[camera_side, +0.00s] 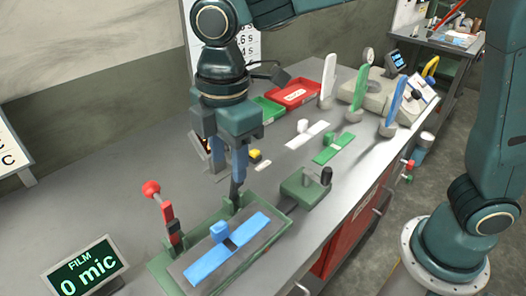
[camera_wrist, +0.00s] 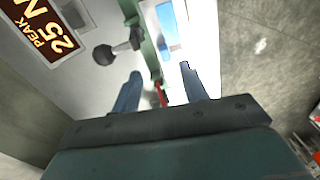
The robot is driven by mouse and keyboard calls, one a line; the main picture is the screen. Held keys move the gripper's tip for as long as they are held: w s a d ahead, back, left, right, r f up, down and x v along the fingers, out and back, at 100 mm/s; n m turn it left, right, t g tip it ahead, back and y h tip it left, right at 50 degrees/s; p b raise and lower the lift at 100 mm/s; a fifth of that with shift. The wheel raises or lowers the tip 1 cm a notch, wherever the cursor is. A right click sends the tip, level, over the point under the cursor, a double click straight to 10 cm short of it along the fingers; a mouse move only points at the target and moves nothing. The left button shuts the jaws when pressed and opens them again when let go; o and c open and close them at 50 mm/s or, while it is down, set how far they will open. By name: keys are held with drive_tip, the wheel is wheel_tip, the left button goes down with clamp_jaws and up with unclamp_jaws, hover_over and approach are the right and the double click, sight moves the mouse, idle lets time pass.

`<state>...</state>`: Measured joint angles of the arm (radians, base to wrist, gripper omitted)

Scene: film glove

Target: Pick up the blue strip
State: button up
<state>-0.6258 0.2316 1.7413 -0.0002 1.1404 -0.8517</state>
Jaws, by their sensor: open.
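The blue strip (camera_side: 250,232) lies flat in a green-framed fixture (camera_side: 163,264) at the front of the bench. A small blue block (camera_side: 218,229) stands on the strip, and a dark band crosses its middle. My gripper (camera_side: 237,186) points down above the back edge of the fixture, behind the strip, and holds nothing visible. In the wrist view my gripper (camera_wrist: 160,80) shows two blue fingers spread apart. Part of the blue strip (camera_wrist: 166,18) shows beyond them near the top edge. The side view does not clearly separate both fingertips.
A red-knobbed lever (camera_side: 152,189) rises at the fixture's left, and a green block with a black knob (camera_side: 326,175) stands at its right. White (camera_side: 315,128) and green (camera_side: 337,144) strips lie farther back, near upright paddles and trays (camera_side: 296,93).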

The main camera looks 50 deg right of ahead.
sight(224, 222)
drive_tip(key=shift+n, duration=0.5)
drive_tip(key=shift+w+a+f, duration=0.1)
drive_tip(key=shift+a+f, duration=0.25)
drive_tip(key=shift+f, duration=1.3)
drive_tip(key=shift+s+a+f, duration=0.1)
drive_tip(key=shift+a+f, duration=0.3)
drive_tip(key=shift+f, duration=1.2)
drive_tip(key=shift+w+a+f, duration=0.1)
drive_tip(key=shift+a+f, duration=0.25)
drive_tip(key=shift+f, duration=1.3)
drive_tip(key=shift+f, duration=0.1)
drive_tip(key=shift+a+f, duration=0.1)
drive_tip(key=shift+f, duration=2.4)
clamp_jaws()
